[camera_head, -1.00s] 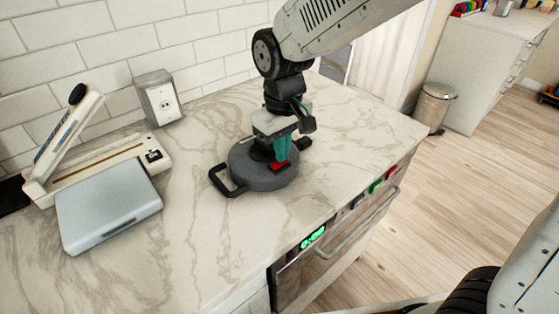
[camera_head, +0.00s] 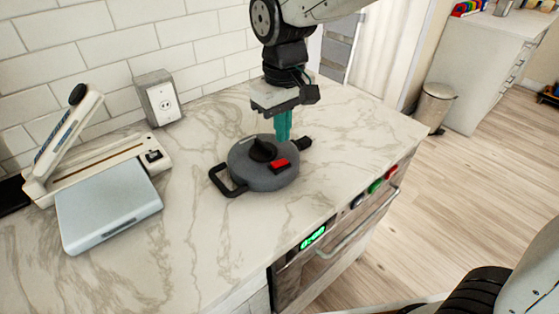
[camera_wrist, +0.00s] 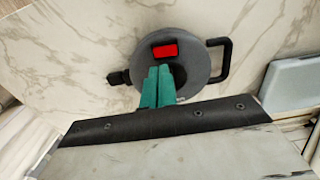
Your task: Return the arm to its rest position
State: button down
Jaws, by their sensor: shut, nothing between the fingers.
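My gripper (camera_head: 283,136) has teal fingers and points down just above the far right side of a round grey device. In the head view its fingers are together and hold nothing. The wrist view shows the two teal fingers (camera_wrist: 158,76) side by side. The grey device (camera_head: 262,178) lies on the counter, with a black knob (camera_head: 262,149), a red button (camera_head: 279,164) and a black loop handle (camera_head: 222,181). In the wrist view the device (camera_wrist: 197,66) lies beyond the fingertips, which hide part of it.
A marble counter (camera_head: 200,240) spreads around the device. A sealer-like appliance (camera_head: 110,205) with a raised arm stands at the left. A grey outlet box (camera_head: 160,98) stands by the tiled wall. An oven front with a handle (camera_head: 358,222) is below the counter edge.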

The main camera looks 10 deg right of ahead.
jog(key=shift+r, duration=0.7)
jog(key=shift+s+d+f, duration=0.2)
jog(key=shift+s+f, duration=0.05)
jog(key=shift+s, duration=0.05)
jog(key=s+d+r+m, duration=0.1)
jog(key=s+d+m, duration=0.2)
jog(key=s+d, duration=0.6)
jog(key=s+d+r+m+t, duration=0.1)
jog(key=s+d+r+m, duration=0.1)
jog(key=s+d, duration=0.8)
jog(key=shift+d+m, duration=0.8)
jog(key=shift+m, duration=0.1)
